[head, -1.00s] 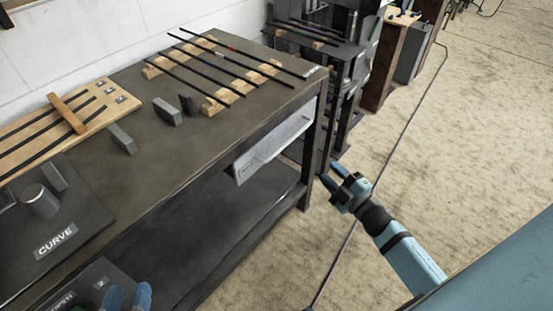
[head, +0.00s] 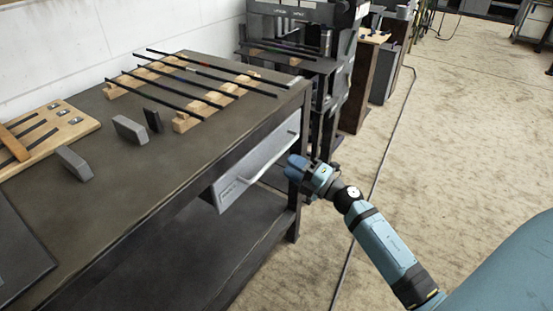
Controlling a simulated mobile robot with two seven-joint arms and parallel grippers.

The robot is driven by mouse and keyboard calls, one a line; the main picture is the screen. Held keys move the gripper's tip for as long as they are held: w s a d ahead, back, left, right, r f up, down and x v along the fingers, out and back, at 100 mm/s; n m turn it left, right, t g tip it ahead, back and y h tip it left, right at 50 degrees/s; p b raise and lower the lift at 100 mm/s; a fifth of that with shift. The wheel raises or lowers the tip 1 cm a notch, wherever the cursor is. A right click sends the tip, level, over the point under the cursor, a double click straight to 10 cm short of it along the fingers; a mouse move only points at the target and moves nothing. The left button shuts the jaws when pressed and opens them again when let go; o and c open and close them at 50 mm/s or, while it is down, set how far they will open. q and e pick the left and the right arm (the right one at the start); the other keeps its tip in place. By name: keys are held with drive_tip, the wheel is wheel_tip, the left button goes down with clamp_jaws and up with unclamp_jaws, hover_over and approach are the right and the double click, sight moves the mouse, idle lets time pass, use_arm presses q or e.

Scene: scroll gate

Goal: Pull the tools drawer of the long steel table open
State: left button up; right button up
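The long steel table (head: 150,183) runs along the left side, with a dark worn top. Its drawer (head: 236,183) sits under the top near the far right end; it has a light grey front with a small label too small to read. A thin pale bar handle (head: 272,158) runs along the front. The drawer looks shut. My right gripper (head: 292,167) is just right of the handle, its blue fingers pointing toward it and seemingly apart. I cannot tell whether they touch the bar. My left gripper is out of view.
Dark rods on wooden blocks (head: 187,123), grey blocks (head: 130,130) and a wooden board (head: 60,130) lie on the tabletop. A lower shelf (head: 190,255) is below. A dark machine stand (head: 325,70) is behind. A cable (head: 386,150) crosses the otherwise open floor at right.

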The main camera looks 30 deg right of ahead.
sight(277, 156)
drive_tip(key=shift+x, duration=2.75)
clamp_jaws()
